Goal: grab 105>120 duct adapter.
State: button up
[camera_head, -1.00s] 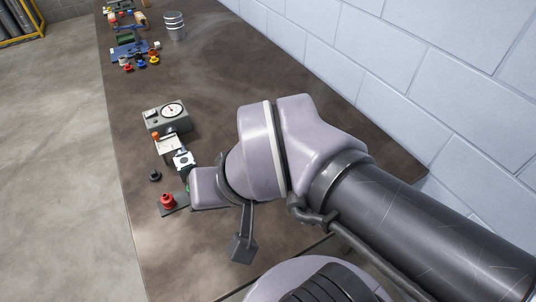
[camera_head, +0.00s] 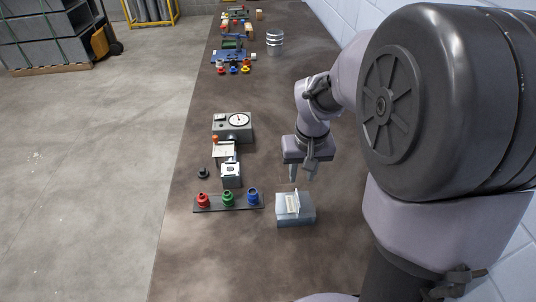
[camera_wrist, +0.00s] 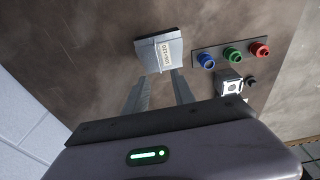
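Red (camera_head: 203,200), green (camera_head: 228,199) and blue (camera_head: 253,197) fittings stand in a row on a dark rack (camera_head: 240,208). The same red (camera_wrist: 260,48), green (camera_wrist: 233,54) and blue (camera_wrist: 206,60) fittings show at the upper right in the wrist view. My gripper (camera_head: 302,180) points down, open and empty, behind a grey box (camera_head: 297,220) to the right of the rack.
A gauge unit (camera_head: 232,126), a white block device (camera_head: 231,175) and a small black knob-like part (camera_head: 202,172) stand behind the rack. A metal can (camera_head: 274,43) and more tools are farther back. The bench (camera_head: 200,258) is clear in front.

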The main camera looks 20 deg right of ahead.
jog(key=b, duration=0.3)
send_near(298, 197)
jog(key=f, duration=0.2)
jog(key=w+f, duration=0.1)
jog(key=f, duration=0.2)
jog(key=shift+a, duration=0.15)
jog(key=f+b, duration=0.1)
jog(key=f, duration=0.1)
jog(key=f+b, duration=0.2)
jog(key=f, duration=0.1)
jog(key=shift+w+d+f, duration=0.3)
jog(key=shift+d, duration=0.05)
jog(key=shift+r, duration=0.15)
grip_shut()
